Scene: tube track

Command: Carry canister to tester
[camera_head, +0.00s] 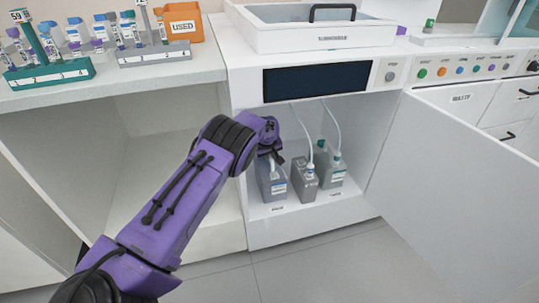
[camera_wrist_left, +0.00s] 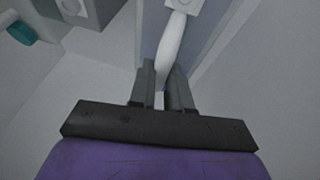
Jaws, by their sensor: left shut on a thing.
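Several-part white machine (camera_head: 232,80) has an open lower compartment with three grey canisters inside. The left canister (camera_head: 273,189) has a white handle or neck and a label. My left gripper (camera_head: 275,156) reaches in at the left canister's top. In the left wrist view its fingers (camera_wrist_left: 164,82) are shut on the white handle (camera_wrist_left: 172,42); the canister's body is mostly hidden below. My right gripper is not in view.
White tubes (camera_head: 333,118) hang to the canisters. The open door (camera_head: 450,185) bounds the right side. A counter (camera_head: 150,80) at the left holds tube racks (camera_head: 50,75) and an orange USED bin (camera_head: 184,22). The floor (camera_head: 330,260) in front is clear.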

